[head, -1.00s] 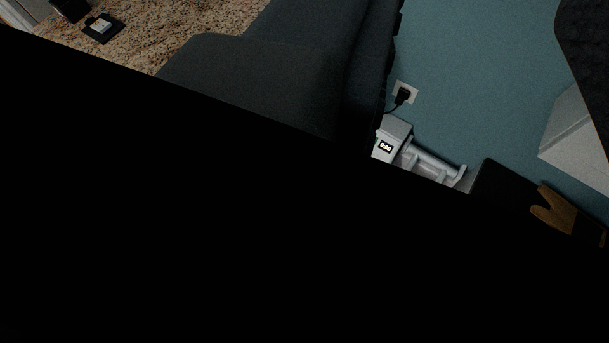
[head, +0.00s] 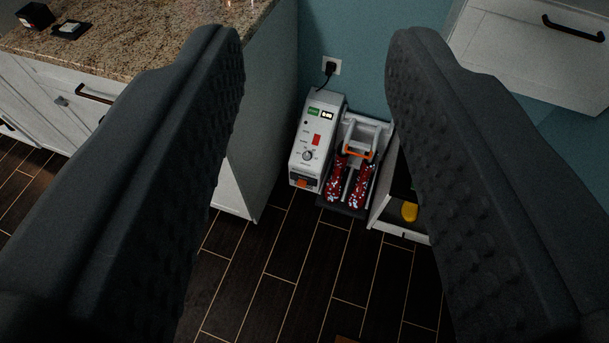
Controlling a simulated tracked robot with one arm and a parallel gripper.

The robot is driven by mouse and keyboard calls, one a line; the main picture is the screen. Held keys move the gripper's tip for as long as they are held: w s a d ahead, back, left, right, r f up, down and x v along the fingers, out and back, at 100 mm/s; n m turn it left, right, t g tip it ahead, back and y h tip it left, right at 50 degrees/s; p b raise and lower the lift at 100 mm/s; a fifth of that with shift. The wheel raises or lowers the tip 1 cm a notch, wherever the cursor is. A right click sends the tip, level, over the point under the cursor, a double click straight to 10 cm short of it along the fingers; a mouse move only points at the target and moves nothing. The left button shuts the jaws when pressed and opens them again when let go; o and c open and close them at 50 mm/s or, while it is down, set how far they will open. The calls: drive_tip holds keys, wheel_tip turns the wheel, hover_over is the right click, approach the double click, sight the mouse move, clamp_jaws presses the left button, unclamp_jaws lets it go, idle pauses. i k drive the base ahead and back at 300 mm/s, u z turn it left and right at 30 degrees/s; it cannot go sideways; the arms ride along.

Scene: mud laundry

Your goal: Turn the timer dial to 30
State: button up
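The timer dial (head: 307,155) is a small round grey knob on the sloped front panel of a white machine (head: 301,170) standing on the floor against the wall. Its printed marks are too small to read. Above the dial are a red switch (head: 316,139), a green panel (head: 313,111) and a small lit display (head: 327,115). My gripper (head: 315,40) is open and empty, its two dark textured fingers wide apart in the foreground. The machine shows between the fingers, farther away, and nothing touches the dial.
Red patterned boots (head: 362,186) sit on the machine's rack. A white cabinet with a granite counter (head: 130,40) stands left. A white open box (head: 384,215) with a yellow item stands right. A white drawer unit (head: 530,45) is upper right. Dark floor (head: 300,270) is clear in front.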

sight(307, 155)
drive_tip(key=z, duration=0.55)
drive_tip(key=i, duration=1.45)
drive_tip(key=u, duration=0.2)
